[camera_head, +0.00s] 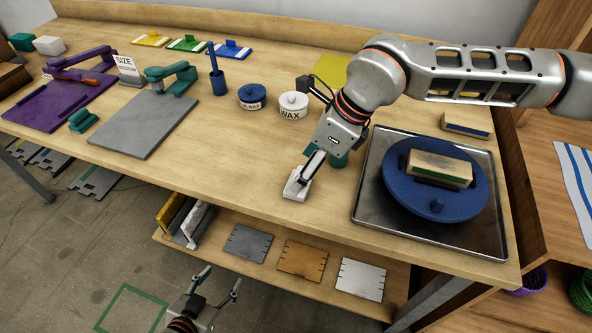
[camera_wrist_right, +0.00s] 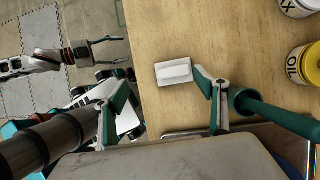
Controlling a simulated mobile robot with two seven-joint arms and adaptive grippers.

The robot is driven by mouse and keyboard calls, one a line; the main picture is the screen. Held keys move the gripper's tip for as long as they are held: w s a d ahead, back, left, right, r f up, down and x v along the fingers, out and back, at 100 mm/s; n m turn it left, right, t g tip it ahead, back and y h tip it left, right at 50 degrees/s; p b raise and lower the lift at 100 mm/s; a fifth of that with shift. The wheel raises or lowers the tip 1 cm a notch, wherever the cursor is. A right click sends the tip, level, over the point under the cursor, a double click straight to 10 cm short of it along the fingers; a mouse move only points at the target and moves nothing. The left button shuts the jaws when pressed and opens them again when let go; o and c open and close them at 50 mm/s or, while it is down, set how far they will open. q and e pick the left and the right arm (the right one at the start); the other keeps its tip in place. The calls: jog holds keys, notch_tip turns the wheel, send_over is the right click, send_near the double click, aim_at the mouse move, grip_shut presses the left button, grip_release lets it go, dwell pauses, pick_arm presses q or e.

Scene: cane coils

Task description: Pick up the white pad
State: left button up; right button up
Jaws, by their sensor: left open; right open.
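The white pad (camera_head: 294,190) lies flat near the front edge of the bench, with a raised grip block on top. In the right wrist view, the white pad (camera_wrist_right: 173,72) is ahead of my right gripper (camera_wrist_right: 163,98), nearer its right finger. That gripper is open and empty; its left finger is out past the bench edge. In the head view, my right gripper (camera_head: 311,166) is just above the pad and partly covers it. My left gripper (camera_head: 217,281) is open and empty, low in front of the bench; it also shows in the wrist view (camera_wrist_right: 108,50).
A green cup (camera_head: 340,159) with a handle stands close to my right gripper, partly hidden. A metal tray (camera_head: 366,210) with a blue turntable is to the right. The white wax jar (camera_head: 293,105) and blue jar (camera_head: 252,97) stand behind. Bench left of the pad is clear.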

aim_at(301, 197)
jog(key=shift+t+h, duration=0.3)
jog(key=shift+h, duration=0.1)
jog(key=shift+w+a+f+p, duration=0.2)
jog(key=shift+w+f, duration=0.2)
jog(key=shift+f, duration=0.75)
jog(key=shift+w+a+f+p, duration=0.2)
jog(key=shift+w+f, duration=0.2)
jog(key=shift+f, duration=0.7)
jog(key=shift+w+a+f+p, duration=0.2)
jog(key=shift+w+f, duration=0.2)
jog(key=shift+f, duration=0.75)
jog(key=c, duration=1.2)
